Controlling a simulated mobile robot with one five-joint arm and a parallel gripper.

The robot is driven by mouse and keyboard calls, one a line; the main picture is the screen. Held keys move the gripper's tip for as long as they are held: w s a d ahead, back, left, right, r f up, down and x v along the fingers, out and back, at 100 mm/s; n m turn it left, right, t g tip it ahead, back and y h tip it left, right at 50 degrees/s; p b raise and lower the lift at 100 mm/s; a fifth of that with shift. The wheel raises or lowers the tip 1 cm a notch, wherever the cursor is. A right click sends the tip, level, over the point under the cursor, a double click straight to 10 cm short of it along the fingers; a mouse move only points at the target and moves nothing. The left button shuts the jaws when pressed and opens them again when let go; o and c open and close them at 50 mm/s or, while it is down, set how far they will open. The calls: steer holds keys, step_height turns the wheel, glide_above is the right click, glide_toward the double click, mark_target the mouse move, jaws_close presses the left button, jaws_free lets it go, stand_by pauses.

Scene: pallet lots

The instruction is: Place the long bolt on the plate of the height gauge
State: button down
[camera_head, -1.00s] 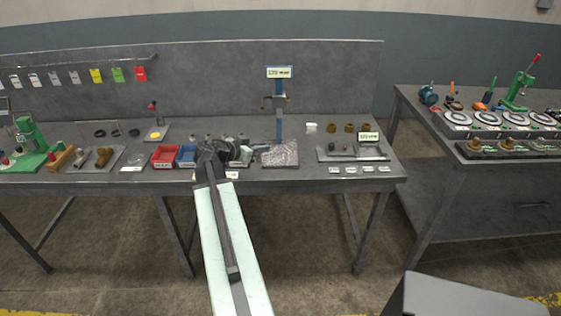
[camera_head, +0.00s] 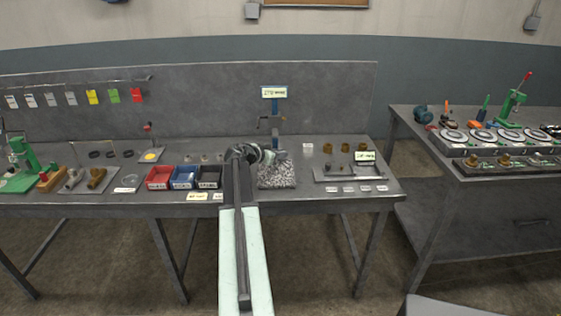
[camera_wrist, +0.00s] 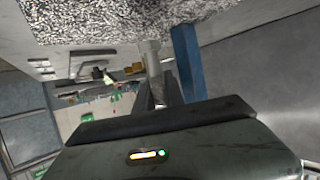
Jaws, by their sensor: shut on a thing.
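The height gauge has a blue column (camera_head: 276,132) and a speckled stone plate (camera_head: 278,177) on the bench. In the wrist view, the plate (camera_wrist: 85,22) fills the top and the blue column (camera_wrist: 188,62) stands just right of my gripper. My gripper (camera_wrist: 158,88) is shut on a light grey bolt (camera_wrist: 150,55), whose free end points at the plate. I cannot tell whether the bolt touches the plate. In the head view, my gripper (camera_head: 264,156) is at the plate's left back side, partly hidden by my arm, and the bolt cannot be made out.
Red (camera_head: 159,178), blue (camera_head: 184,177) and black (camera_head: 209,177) bins stand left of the plate. A grey tray (camera_head: 340,174) with small parts and a sign lies to the right. Brass pieces stand behind it. The bench between plate and tray is narrow but clear.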

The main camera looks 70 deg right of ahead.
step_height(320, 180, down, 3)
steer(key=shift+a+r+b, duration=0.1)
steer(key=shift+r+b, duration=0.1)
steer(key=shift+b, duration=0.3)
steer(key=shift+r, duration=0.2)
steer(key=shift+f, duration=0.15)
steer(key=c, duration=1.7)
jaws_free()
steer(key=shift+w+a+r+p, duration=0.1)
steer(key=shift+a+r+p, duration=0.05)
steer(key=shift+r+p, duration=0.25)
steer(key=p+v, duration=0.4)
steer(key=v, duration=0.6)
steer(key=shift+w+a, duration=0.1)
steer(key=shift+a, duration=0.25)
steer(key=shift+w+a, duration=0.2)
steer(key=shift+a, duration=0.2)
